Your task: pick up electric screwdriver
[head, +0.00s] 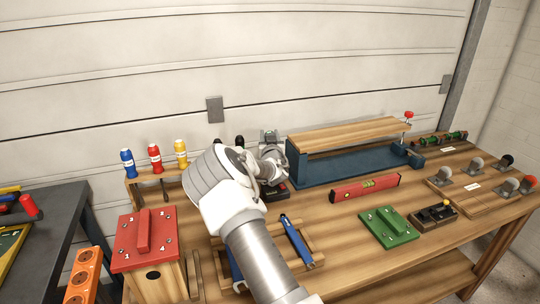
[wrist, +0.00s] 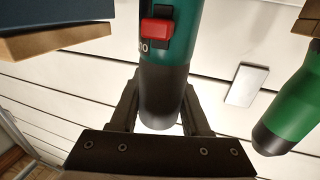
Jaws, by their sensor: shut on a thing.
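The electric screwdriver (wrist: 167,75) fills the middle of the wrist view, with a dark green body, a red switch and a black lower end. My gripper (wrist: 160,98) has one finger on each side of its black end and is shut on it. In the head view my arm covers most of the gripper and the tool, so I cannot tell there how high it is held. A second green tool with a black end (wrist: 289,115) shows apart at the right of the wrist view.
On the workbench, a blue vise-like frame with a wooden board (head: 348,136) stands right of my arm. A red level (head: 365,188), a green plate (head: 388,227), a blue-handled tool (head: 297,241) and a red-topped box (head: 145,238) lie around. Colored bottles (head: 154,157) stand on a rack at left.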

